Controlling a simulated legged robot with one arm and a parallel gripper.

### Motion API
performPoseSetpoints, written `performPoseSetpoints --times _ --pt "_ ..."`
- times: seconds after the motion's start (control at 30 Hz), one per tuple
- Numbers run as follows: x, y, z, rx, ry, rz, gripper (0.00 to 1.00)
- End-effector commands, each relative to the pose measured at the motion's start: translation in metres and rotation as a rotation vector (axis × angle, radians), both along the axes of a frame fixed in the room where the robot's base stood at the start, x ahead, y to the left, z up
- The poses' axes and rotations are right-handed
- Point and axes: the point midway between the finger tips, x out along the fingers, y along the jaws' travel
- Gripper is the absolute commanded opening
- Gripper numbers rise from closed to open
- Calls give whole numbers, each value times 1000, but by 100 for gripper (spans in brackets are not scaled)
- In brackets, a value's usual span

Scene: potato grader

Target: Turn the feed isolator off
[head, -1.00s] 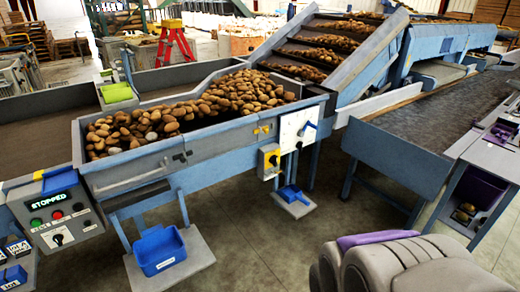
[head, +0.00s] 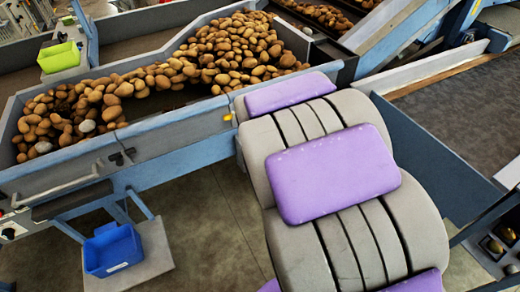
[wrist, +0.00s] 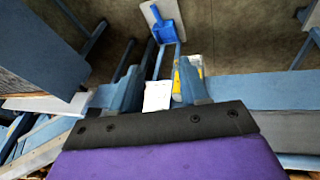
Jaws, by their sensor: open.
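My gripper (wrist: 160,82) shows in the wrist view as two blue-grey fingers set apart on a dark bar, open with nothing held. A small yellow box (wrist: 186,72) is beyond the right finger, which covers part of it. A white panel (wrist: 157,96) shows in the gap between the fingers. I cannot read a label or see a switch position on either, so I cannot tell which is the feed isolator. In the head view my grey and purple arm hides both of them and the gripper.
The hopper (head: 182,141) holds many potatoes. A blue bin (head: 113,250) stands on a low pad at the front left. A conveyor (head: 470,105) runs at the right. Some floor is clear below the hopper.

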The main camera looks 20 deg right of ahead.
Motion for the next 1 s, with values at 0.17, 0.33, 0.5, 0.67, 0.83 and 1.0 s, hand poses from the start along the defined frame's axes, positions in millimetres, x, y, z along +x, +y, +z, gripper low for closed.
performPoseSetpoints --times 0.17,0.33,0.5,0.67,0.83,1.0 --pt "48 -46 -32 -65 -121 46 45" --pt "84 -87 -70 -73 -247 111 45" --pt "108 -107 -108 -40 -386 179 45" --pt "121 -101 -137 12 -534 235 45" --pt "124 -80 -157 86 -692 267 45" --pt "122 -66 -164 152 -819 269 45"
